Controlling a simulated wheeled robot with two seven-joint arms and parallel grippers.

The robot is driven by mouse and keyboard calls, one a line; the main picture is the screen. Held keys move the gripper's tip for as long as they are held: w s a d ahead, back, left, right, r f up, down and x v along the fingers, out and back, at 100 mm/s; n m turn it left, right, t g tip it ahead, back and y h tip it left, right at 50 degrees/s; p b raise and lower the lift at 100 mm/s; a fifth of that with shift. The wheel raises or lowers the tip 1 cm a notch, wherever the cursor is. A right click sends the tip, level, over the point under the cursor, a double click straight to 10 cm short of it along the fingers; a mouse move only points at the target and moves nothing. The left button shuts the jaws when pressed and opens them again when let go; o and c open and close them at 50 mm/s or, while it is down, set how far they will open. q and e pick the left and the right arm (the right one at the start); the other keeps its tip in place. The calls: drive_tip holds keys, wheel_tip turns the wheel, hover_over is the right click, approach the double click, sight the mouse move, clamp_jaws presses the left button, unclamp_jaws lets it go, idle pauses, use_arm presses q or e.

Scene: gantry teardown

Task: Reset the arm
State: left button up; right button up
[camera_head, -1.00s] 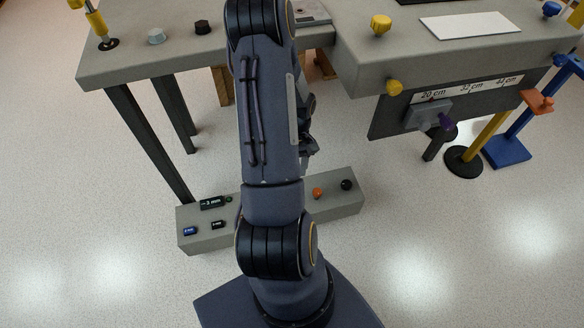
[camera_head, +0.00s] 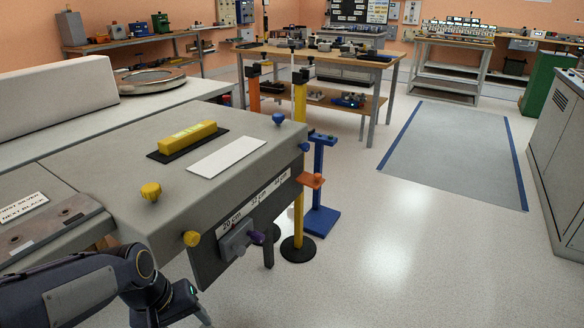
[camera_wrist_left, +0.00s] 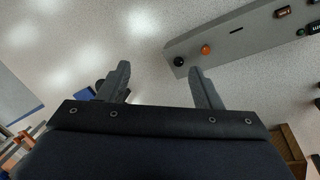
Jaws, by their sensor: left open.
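My left arm comes in at the lower left of the head view, and only part of its gripper (camera_head: 200,316) shows at the bottom edge. In the left wrist view my left gripper (camera_wrist_left: 160,78) is open, with nothing between its fingers and the speckled floor beyond. The grey bench (camera_head: 110,185) carries a yellow bar on a black pad (camera_head: 188,140), a white plate (camera_head: 226,157) and yellow and blue knobs. A scale panel (camera_head: 255,205) marked in cm hangs on its side, with a grey slider block (camera_head: 235,240) and a purple knob (camera_head: 256,237). My right gripper is not in view.
A yellow post (camera_head: 299,180) on a black disc and a blue stand (camera_head: 318,185) with an orange piece stand beside the bench. A grey low block (camera_wrist_left: 235,38) with small knobs lies on the floor in the wrist view. Open floor (camera_head: 400,260) lies to the right.

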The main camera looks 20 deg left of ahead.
use_arm(q)
drive_tip(key=s+d+r+m+t+h, duration=0.1)
drive_tip(key=s+d+r+m+t, duration=0.15)
drive_tip(key=d, duration=0.25)
drive_tip(key=s+d+r+m+t+h, duration=0.1)
drive_tip(key=s+d+r+m, duration=0.2)
drive_tip(key=d+r+m, duration=0.15)
wheel_tip(320, 180, up, 28)
drive_tip(key=p, duration=2.8)
drive_tip(key=shift+d+f+n+p, duration=0.2)
drive_tip(key=shift+d+n+p, duration=0.1)
drive_tip(key=shift+p, duration=0.1)
drive_tip(key=shift+w, duration=0.1)
